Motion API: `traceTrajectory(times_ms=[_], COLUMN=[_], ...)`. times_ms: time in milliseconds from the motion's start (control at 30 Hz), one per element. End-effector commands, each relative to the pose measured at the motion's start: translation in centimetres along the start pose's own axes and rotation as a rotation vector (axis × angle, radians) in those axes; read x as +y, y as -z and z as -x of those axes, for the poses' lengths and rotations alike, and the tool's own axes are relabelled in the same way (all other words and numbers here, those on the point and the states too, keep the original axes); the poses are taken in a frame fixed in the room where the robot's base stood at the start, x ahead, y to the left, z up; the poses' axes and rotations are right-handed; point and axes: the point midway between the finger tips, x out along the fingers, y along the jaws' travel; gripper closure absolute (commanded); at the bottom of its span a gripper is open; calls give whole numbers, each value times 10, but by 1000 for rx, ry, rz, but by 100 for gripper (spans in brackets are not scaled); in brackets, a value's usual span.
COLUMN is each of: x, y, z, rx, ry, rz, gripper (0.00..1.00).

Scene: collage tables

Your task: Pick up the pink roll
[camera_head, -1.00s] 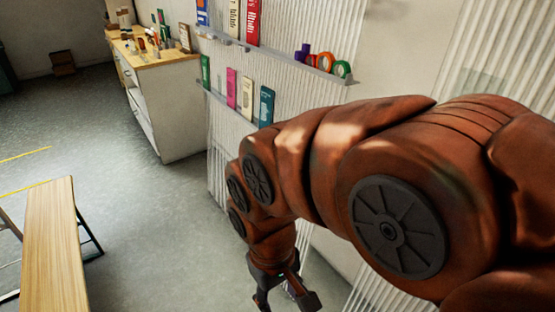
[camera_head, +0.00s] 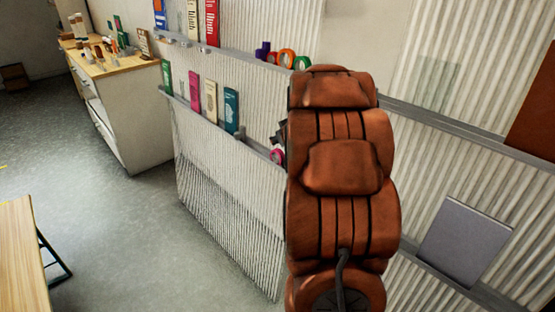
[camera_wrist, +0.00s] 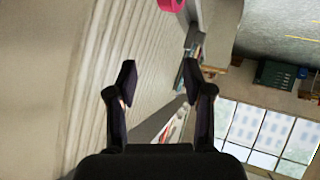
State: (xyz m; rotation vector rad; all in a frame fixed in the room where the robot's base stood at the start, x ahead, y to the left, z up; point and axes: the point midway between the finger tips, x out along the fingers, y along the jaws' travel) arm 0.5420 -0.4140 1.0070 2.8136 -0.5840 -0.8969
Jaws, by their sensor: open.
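The pink roll (camera_wrist: 172,4) shows at the top edge of the wrist view, partly cut off. In the head view, a small pink roll (camera_head: 277,155) sits at the lower shelf, right beside my arm, which hides part of it. My gripper (camera_wrist: 160,80) is open, with its two dark fingers spread and nothing between them. In the wrist view the roll lies beyond and above the fingertips, apart from them. In the head view my arm hides most of the gripper.
The lower wall shelf (camera_head: 205,118) holds several upright books. The upper shelf (camera_head: 235,50) carries books and purple, orange (camera_head: 287,58) and green (camera_head: 302,63) rolls. A grey panel (camera_head: 464,240) stands on a ledge at right. The grey floor (camera_head: 120,225) is open at left.

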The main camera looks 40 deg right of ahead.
Motion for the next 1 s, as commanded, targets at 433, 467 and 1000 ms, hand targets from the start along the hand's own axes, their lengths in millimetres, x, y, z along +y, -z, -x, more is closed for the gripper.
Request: traceTrajectory(times_ms=[433, 467, 1000], x=[24, 24, 11], y=[-65, -68, -74], z=[-37, -36, -56], rx=[180, 186, 204], ry=[347, 364, 434], rz=[-108, -114, -140], gripper=[49, 49, 49])
